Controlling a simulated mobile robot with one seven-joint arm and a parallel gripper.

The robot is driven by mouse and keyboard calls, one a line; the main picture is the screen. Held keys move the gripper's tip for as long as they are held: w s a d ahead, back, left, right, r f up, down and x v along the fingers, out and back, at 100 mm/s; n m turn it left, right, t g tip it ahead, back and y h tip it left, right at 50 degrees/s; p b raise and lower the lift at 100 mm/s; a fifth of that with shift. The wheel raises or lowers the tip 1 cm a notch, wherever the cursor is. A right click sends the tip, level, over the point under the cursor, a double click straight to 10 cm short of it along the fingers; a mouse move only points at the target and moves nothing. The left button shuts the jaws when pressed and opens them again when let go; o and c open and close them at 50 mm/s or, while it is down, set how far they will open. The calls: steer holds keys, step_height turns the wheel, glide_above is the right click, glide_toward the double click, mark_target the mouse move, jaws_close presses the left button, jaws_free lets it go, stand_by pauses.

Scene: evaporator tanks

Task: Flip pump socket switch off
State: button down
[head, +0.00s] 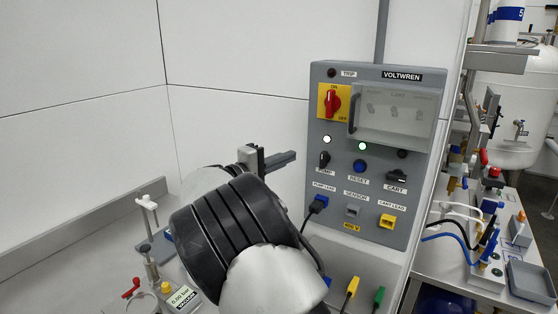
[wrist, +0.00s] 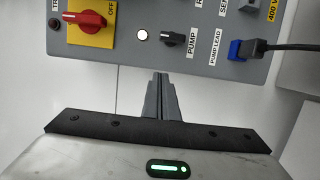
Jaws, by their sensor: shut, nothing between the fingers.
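The pump switch (head: 323,159) is a small black rotary knob on the grey control panel (head: 436,165), above the PUMP label. In the wrist view the knob (wrist: 172,40) lies nearly along the picture's horizontal, beside a lit white lamp (wrist: 142,35). That lamp (head: 327,139) is also lit in the head view. My gripper (head: 292,157) is shut and empty, with its fingers pointing toward the panel's left side. In the wrist view the fingertips (wrist: 161,75) show just below the panel's edge, apart from the knob.
The red main switch (head: 332,101) on its yellow plate is above the pump switch. A blue reset button (head: 360,166) and cart knob (head: 402,176) are to the right.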

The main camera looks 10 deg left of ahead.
mark_target(324, 160)
steer(key=x, duration=0.4)
steer(key=shift+w+d+r+p, duration=0.1)
steer(key=shift+w+d+p, duration=0.15)
steer(key=shift+d+p, duration=0.15)
steer(key=shift+s+d, duration=0.35)
steer(key=shift+d, duration=0.45)
steer(key=shift+s+d, duration=0.35)
steer(key=shift+d, duration=0.5)
steer(key=shift+f, duration=0.2)
